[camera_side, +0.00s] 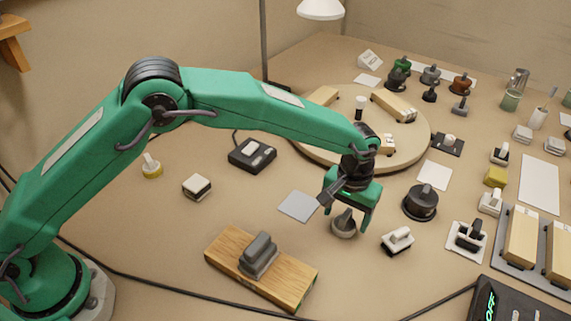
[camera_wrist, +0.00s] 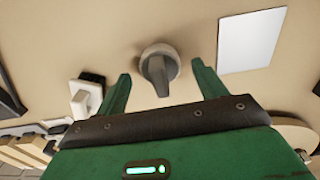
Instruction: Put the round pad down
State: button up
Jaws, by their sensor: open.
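A round grey pad (camera_side: 344,226) with a raised dark grip on top sits on the bench and looks flat and upright. In the wrist view the pad (camera_wrist: 158,62) lies between and slightly beyond my fingertips. My gripper (camera_side: 347,215) is open above the pad, pointing down, with one finger on each side of its grip. In the wrist view my gripper (camera_wrist: 160,72) shows a gap between each finger and the pad, so it holds nothing.
A pale square sheet (camera_side: 299,206) lies left of the pad. A white-handled block (camera_side: 397,241) and a black round piece (camera_side: 420,203) stand close on the right. A wooden board (camera_side: 225,250) with a grey block is in front. A turntable (camera_side: 310,149) is behind.

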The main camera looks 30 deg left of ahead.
aim_at(345, 212)
notch_tip(345, 212, up, 10)
jog(key=shift+r, duration=0.15)
dwell(0.3)
dwell(0.5)
jog(key=s+a+r+t, duration=0.1)
jog(key=s+a+r, duration=0.3)
jog(key=a+r, duration=0.5)
jog(key=s+a+r+t, duration=0.2)
jog(key=s+a+r, duration=0.3)
jog(key=a, duration=0.7)
jog(key=s+a+f+t, duration=0.2)
jog(key=s+a, duration=1.1)
jog(key=s, duration=0.3)
jog(key=shift+s+t, duration=0.3)
